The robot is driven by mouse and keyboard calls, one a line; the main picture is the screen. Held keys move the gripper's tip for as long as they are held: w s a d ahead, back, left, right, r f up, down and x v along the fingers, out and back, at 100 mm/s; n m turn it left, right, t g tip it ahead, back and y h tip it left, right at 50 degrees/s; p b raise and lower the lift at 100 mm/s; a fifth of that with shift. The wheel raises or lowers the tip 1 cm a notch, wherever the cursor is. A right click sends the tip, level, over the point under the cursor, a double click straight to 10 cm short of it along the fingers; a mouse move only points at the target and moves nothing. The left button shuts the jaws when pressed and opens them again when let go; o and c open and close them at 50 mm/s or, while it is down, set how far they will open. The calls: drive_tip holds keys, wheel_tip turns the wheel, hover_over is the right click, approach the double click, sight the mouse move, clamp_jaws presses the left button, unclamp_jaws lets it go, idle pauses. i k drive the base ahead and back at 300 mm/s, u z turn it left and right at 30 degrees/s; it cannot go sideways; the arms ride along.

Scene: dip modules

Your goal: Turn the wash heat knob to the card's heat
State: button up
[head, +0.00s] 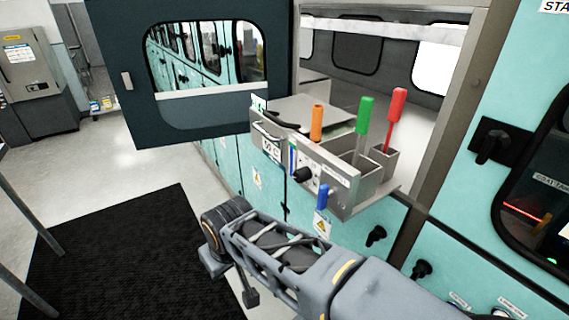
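The wash module (335,185) is a metal unit with a control panel, standing out from the teal cabinets at the open hatch. A black knob (303,174) sits on its front panel among small printed marks; its pointer direction is too small to read. A white card (270,148) is on the module's left front and appears to read "50 C", though the print is small. My arm (290,255) reaches in from the lower right, below and in front of the module. Its end is apart from the knob, and I cannot make out the gripper's fingers clearly.
Orange (317,122), green (365,120), red (396,108) and blue (322,196) handles stick out around the module. A dark windowed door (130,110) stands open at left. A black mat (120,255) covers the floor.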

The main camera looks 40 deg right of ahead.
sight(302, 174)
drive_tip(key=z, duration=0.05)
drive_tip(key=k, duration=0.4)
drive_tip(key=u, duration=0.55)
drive_tip(key=i, duration=0.65)
drive_tip(key=z, duration=1.2)
drive_tip(key=k, duration=0.75)
drive_tip(key=u, duration=0.9)
drive_tip(key=k, duration=0.45)
drive_tip(key=z, duration=0.15)
drive_tip(key=i, duration=0.8)
drive_tip(key=u, duration=0.3)
